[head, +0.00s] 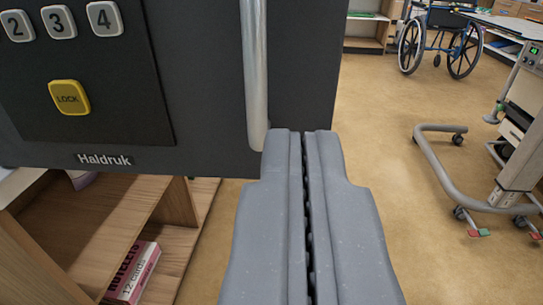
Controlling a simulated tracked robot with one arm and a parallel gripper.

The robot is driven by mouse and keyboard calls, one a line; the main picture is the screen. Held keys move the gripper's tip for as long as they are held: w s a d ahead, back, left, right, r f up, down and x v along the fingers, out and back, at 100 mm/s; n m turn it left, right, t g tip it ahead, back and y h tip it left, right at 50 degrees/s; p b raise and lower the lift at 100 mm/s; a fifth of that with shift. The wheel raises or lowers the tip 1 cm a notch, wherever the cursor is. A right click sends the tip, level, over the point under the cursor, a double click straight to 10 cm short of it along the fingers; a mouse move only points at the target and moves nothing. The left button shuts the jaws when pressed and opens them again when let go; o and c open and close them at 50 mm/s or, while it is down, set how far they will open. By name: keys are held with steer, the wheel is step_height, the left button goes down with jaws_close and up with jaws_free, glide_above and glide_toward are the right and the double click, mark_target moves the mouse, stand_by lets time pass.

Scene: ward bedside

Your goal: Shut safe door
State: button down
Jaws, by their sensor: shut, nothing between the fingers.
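The dark grey safe door (220,80) fills the upper left of the head view. It carries a keypad with number keys, a yellow LOCK button (69,97), the name "Haldruk" and a vertical silver handle (254,75). My gripper (302,133) is shut and empty, its fingers pointing forward. Its tips overlap the door's lower right part in the picture, just right of the handle's lower end. I cannot tell whether they touch the door. The safe's body and inside are not visible.
A wooden shelf unit (100,215) stands below the door, with a red and white box (133,272) in it. A wheeled bedside frame (440,165) stands at the right. A wheelchair (440,38) is at the back. The tan floor (385,120) between is clear.

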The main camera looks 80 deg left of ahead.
mark_target(299, 54)
steer(key=b+x, duration=0.2)
steer(key=x, duration=0.9)
steer(key=shift+a+b, duration=0.1)
steer(key=shift+b, duration=0.2)
steer(key=shift+w, duration=0.1)
steer(key=shift+w, duration=0.1)
